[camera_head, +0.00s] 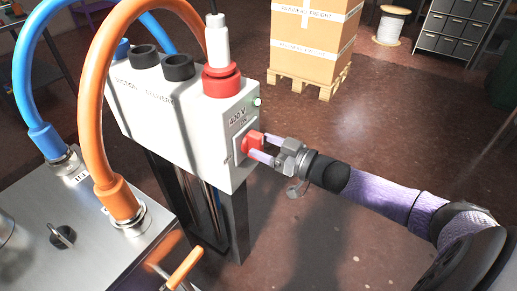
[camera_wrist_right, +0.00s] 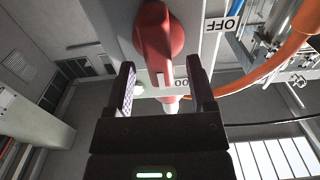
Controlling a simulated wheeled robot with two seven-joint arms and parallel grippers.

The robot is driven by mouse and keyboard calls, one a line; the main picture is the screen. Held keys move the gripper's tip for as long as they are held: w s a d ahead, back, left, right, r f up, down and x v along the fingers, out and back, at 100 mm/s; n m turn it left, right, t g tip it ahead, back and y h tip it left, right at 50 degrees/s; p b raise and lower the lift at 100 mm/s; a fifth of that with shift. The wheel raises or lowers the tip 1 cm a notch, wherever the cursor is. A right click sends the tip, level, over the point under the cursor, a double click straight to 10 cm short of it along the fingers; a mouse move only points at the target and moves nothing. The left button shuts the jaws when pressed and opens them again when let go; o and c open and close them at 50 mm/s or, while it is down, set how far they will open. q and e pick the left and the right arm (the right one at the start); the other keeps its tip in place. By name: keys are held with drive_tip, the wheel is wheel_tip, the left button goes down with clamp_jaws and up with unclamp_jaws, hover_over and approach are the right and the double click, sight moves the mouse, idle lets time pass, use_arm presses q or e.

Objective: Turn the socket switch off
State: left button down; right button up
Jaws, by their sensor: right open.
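The socket switch (camera_head: 246,143) is a red rotary knob with a bar handle on the front face of a white socket box (camera_head: 180,110). Labels reading "400 V" and "ON" are above it. My right gripper (camera_head: 262,147) is open at the switch, with its two fingers apart beside the red handle. In the right wrist view, the red switch (camera_wrist_right: 157,38) has its handle reaching down between the fingertips of the gripper (camera_wrist_right: 160,90). An "OFF" label (camera_wrist_right: 221,24) is to the right of the knob there, and the handle does not point at it. My left gripper is out of view.
A red plug (camera_head: 221,80) with a white top sits on the box, beside black caps (camera_head: 178,67). Orange (camera_head: 93,100) and blue (camera_head: 22,80) hoses run to a metal cabinet (camera_head: 50,215) at left. A wrapped carton (camera_head: 314,40) stands on a pallet behind. The floor at right is clear.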

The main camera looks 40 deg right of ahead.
drive_tip(key=shift+w+a, duration=0.25)
drive_tip(key=shift+w, duration=0.4)
drive_tip(key=shift+c, duration=0.2)
drive_tip(key=c, duration=0.5)
clamp_jaws()
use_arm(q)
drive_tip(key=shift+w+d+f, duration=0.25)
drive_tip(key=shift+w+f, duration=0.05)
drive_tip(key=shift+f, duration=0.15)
